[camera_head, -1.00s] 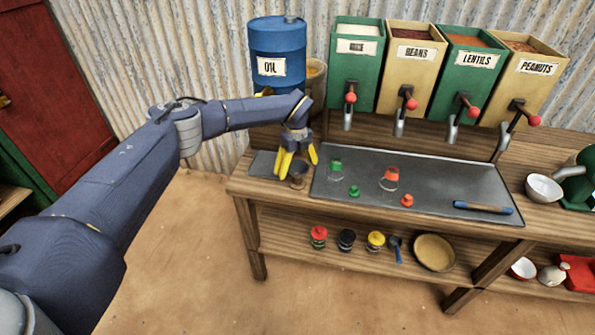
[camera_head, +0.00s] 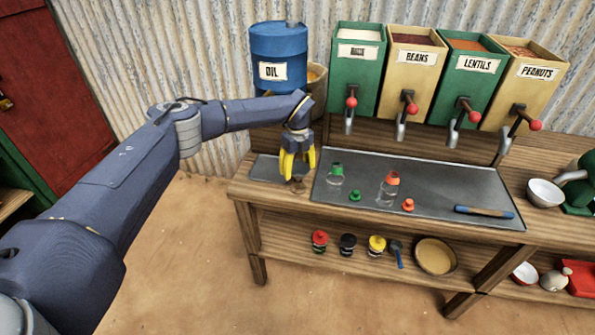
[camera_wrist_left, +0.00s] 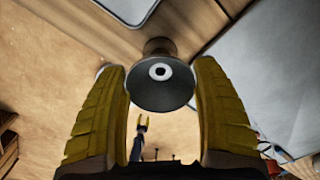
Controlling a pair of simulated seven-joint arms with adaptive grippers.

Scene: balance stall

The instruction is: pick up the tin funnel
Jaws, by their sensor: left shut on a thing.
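The tin funnel (camera_wrist_left: 160,88) shows in the left wrist view as a dark grey round mouth with a pale hole at its centre. Its lower part shows small and brownish under the fingertips in the head view (camera_head: 298,187). My left gripper (camera_head: 297,178) points down at the bench's left end, with its yellow fingers shut on the funnel from both sides. The fingers hide much of the funnel in the head view. Far off in the left wrist view, my right gripper (camera_wrist_left: 142,120) shows small, with its yellow fingertips apart.
Right of the funnel, a grey metal tray (camera_head: 430,185) holds a green-topped jar (camera_head: 335,175), an orange-topped jar (camera_head: 389,188), loose caps and a blue-ended stick (camera_head: 484,212). A blue oil drum (camera_head: 278,55) and a row of dispensers stand behind. A white bowl (camera_head: 544,192) is at right.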

